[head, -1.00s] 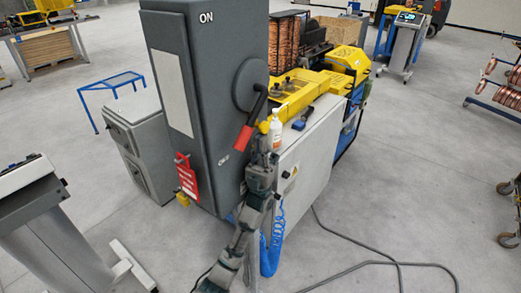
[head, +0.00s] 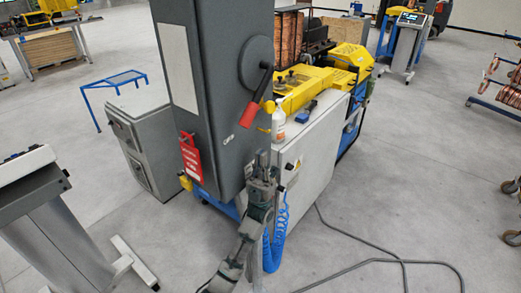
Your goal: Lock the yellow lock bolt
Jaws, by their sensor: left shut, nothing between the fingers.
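A small yellow part (head: 186,182), which may be the yellow lock bolt, shows low at the left edge of the tall grey cabinet (head: 228,130), just below a red tag (head: 191,158). It is too small to tell its position. The cabinet has a black lever with a red grip (head: 251,114), pointing down and left. My left gripper (head: 262,153) is shut and empty, in front of the cabinet's lower right edge, below the red grip and apart from it. My right gripper is out of view.
A white box (head: 312,150) with a white bottle (head: 278,122) on top stands right of the cabinet, with yellow machinery (head: 305,92) behind. A blue coiled hose (head: 275,237) hangs beside my arm. A cable (head: 380,261) crosses the floor. A grey stand (head: 55,225) is at left.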

